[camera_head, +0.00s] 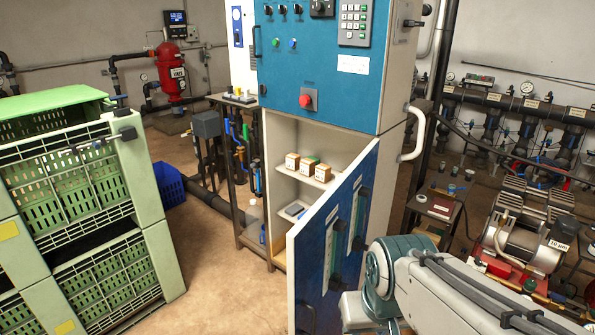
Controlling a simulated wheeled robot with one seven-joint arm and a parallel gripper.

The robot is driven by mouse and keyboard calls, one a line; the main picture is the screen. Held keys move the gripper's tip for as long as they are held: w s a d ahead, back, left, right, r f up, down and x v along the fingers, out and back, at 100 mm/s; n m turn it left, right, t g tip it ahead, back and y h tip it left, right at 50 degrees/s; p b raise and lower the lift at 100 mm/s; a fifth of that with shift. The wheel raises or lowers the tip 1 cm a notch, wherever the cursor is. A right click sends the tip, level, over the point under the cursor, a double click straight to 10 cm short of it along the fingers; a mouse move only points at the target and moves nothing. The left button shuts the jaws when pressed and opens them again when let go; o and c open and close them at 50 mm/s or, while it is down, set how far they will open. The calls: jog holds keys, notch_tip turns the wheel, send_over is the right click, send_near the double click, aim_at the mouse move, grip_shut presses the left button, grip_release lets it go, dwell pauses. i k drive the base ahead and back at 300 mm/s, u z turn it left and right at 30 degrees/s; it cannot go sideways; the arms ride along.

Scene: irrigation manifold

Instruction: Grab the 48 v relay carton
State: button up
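Three small brown cartons with white front labels stand in a row on the upper shelf (284,176) inside the open cabinet: a left carton (292,162), a middle carton (308,167) with some green at its top, and a right carton (323,173). The label print is too small to read, so I cannot tell which one is the 48 v relay carton. My arm reaches in from the lower right, in front of the open cabinet door (330,240). My gripper does not show.
The blue cabinet door stands open toward me, right of the shelf opening. A lower shelf holds a pale tray (295,210). Green crates (90,200) stand at left, with bare floor (205,235) between them and the cabinet. A compressor (525,240) stands at right.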

aim_at(322, 174)
jog(key=u, duration=0.55)
jog(key=k, duration=0.65)
jog(key=u, duration=0.75)
jog(key=i, duration=2.6)
jog(key=z, duration=0.85)
jog(key=i, duration=1.3)
jog(key=z, duration=1.35)
jog(key=i, duration=0.6)
jog(key=z, duration=0.25)
